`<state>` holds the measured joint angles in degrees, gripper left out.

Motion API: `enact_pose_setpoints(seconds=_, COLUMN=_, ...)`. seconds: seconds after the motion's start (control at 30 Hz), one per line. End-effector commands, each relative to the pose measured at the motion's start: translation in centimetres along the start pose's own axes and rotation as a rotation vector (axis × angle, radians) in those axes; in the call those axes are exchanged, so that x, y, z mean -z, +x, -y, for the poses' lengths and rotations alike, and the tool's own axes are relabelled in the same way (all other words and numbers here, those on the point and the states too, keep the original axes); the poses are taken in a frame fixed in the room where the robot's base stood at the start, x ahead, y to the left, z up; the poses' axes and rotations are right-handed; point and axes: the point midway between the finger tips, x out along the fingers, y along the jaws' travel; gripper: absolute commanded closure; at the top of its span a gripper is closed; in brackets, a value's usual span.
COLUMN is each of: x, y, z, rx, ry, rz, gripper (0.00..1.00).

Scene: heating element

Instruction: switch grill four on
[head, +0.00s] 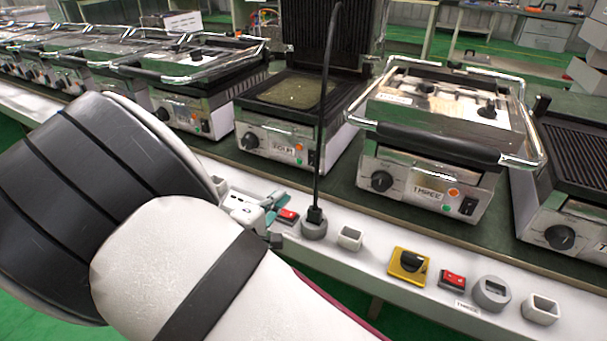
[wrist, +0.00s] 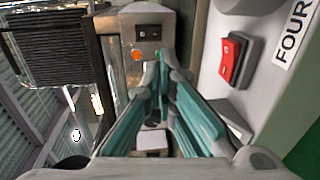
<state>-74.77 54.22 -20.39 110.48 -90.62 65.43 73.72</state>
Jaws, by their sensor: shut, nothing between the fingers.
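Grill four (head: 262,140) stands on the counter with its lid raised, a front knob (head: 250,140) and a FOUR label. In the wrist view, its front has a black rocker switch (wrist: 148,33) above an orange light (wrist: 137,55) and a green light. A red rocker switch (head: 287,216) sits on the white front rail; it also shows in the wrist view (wrist: 232,61) beside a FOUR label (wrist: 293,32). My gripper (head: 276,201) is shut and empty, just left of the red switch. Its teal fingers (wrist: 165,78) converge in the wrist view, apart from the red switch.
A black cable rises from a plug in a round grey socket (head: 314,228) right of my gripper. Grill three (head: 423,184) stands to the right, with a yellow rotary switch (head: 408,265) and another red switch (head: 452,280) on the rail. More grills line the counter at left.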

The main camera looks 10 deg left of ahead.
Motion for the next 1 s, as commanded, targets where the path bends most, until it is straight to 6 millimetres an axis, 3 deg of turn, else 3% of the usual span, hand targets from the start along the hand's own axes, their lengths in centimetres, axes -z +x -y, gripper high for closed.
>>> enact_pose_setpoints(seconds=0.27, x=-0.1, y=3.1, z=0.1, rx=-0.001, ry=0.001, rz=0.004, gripper=1.00)
enact_pose_setpoints(seconds=0.7, x=-0.1, y=11.4, z=0.2, rx=-0.001, ry=0.001, rz=0.003, gripper=1.00)
enact_pose_setpoints(seconds=1.0, x=-0.1, y=13.9, z=0.1, rx=0.001, ry=0.001, rz=0.001, gripper=1.00)
